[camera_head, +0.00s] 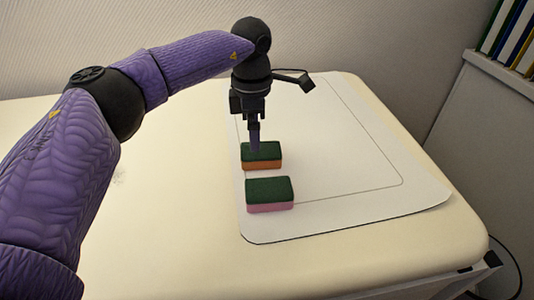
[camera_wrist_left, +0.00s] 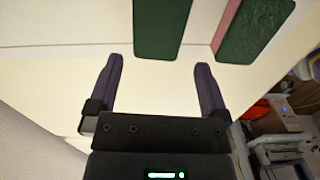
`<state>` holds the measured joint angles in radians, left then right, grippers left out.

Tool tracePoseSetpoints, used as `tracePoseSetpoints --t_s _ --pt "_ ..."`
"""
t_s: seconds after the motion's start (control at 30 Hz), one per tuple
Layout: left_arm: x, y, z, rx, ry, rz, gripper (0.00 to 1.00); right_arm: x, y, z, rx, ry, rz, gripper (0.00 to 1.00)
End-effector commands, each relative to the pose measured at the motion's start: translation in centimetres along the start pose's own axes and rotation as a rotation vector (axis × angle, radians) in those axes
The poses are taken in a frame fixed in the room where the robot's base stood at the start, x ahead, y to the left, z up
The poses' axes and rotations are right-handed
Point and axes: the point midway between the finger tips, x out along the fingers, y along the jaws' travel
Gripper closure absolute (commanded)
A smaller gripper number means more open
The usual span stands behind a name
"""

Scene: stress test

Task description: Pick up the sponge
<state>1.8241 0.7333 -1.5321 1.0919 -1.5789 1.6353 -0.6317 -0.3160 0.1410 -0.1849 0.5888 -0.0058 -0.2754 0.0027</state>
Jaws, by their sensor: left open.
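Two sponges with dark green tops lie on the white mat (camera_head: 340,190). The farther sponge has an orange body (camera_head: 264,164); the nearer one has a pink body (camera_head: 270,207). My left gripper (camera_head: 255,148) points down at the orange sponge, its fingers overlapping that sponge's top in the head view. In the left wrist view, the open fingers (camera_wrist_left: 159,63) are spread wider than the orange sponge (camera_wrist_left: 168,25), whose near end lies between the fingertip lines. The pink sponge (camera_wrist_left: 258,25) is to its right. Contact cannot be told. My right gripper is not in view.
The mat lies on a cream table (camera_head: 170,220) with rounded edges. The mat's right part is bare. A wall stands behind, and a grey unit with binders (camera_head: 510,40) is at the right. Cluttered equipment (camera_wrist_left: 280,145) shows beyond the table in the wrist view.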

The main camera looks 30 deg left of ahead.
Motion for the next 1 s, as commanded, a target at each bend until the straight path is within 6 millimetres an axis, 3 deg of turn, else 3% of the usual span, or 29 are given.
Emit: tracePoseSetpoints --t_s 0.03,0.3,0.53,0.87,1.0 --pt "1.8 0.0 0.0 0.0 0.003 -0.005 0.0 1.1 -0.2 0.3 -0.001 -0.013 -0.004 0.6" --pt "6.7 0.3 0.0 0.001 0.004 -0.008 0.0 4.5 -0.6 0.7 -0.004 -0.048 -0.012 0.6" --pt "6.4 0.3 -0.1 -0.001 -0.001 -0.002 0.0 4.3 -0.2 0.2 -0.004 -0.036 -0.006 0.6" --pt "6.4 0.3 0.0 0.0 -0.001 -0.002 0.7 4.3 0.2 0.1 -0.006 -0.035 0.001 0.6" --pt "6.4 0.3 0.0 0.0 -0.001 -0.002 0.73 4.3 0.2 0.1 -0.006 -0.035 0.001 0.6"
